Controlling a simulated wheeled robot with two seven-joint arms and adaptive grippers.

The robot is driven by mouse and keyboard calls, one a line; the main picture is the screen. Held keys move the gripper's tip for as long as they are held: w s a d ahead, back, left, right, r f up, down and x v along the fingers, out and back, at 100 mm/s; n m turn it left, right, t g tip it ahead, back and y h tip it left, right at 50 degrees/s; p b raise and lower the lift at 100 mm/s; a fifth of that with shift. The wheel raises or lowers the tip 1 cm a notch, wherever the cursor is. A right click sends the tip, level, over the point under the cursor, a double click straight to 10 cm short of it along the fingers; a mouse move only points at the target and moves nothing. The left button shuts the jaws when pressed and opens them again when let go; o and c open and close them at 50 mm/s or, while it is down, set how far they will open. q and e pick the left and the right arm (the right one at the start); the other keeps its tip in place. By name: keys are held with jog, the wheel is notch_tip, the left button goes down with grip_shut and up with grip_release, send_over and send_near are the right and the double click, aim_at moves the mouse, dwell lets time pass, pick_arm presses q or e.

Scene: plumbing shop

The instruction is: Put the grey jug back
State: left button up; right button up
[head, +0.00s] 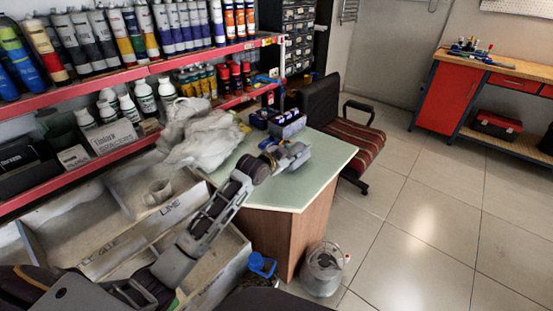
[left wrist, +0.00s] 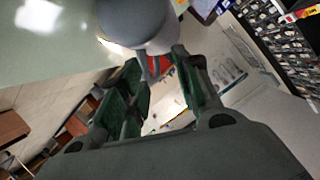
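The grey jug (left wrist: 140,22) is at the top of the left wrist view, rounded and partly cut off by the frame. A narrow grey part like its handle reaches down between my fingers. My left gripper (left wrist: 160,62) has its two green-padded fingers on either side of that part, with a gap showing beside the right finger. In the head view my left gripper (head: 284,156) is over the green-topped table (head: 240,185), and the jug is hard to tell apart from it there. My right gripper is not in view.
Blue-grey boxes (head: 287,125) stand at the table's back, and crumpled plastic bags (head: 205,140) lie at its left. Pale divided bins (head: 115,235) and a red-edged shelf (head: 100,85) are on the left. A bucket (head: 323,270) and chair (head: 345,135) flank the table. Open floor lies right.

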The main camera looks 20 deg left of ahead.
pick_arm(q)
jog(key=p+v, duration=0.1)
jog(key=v, duration=0.8)
jog(key=shift+s+r, duration=0.15)
jog(key=shift+s, duration=0.15)
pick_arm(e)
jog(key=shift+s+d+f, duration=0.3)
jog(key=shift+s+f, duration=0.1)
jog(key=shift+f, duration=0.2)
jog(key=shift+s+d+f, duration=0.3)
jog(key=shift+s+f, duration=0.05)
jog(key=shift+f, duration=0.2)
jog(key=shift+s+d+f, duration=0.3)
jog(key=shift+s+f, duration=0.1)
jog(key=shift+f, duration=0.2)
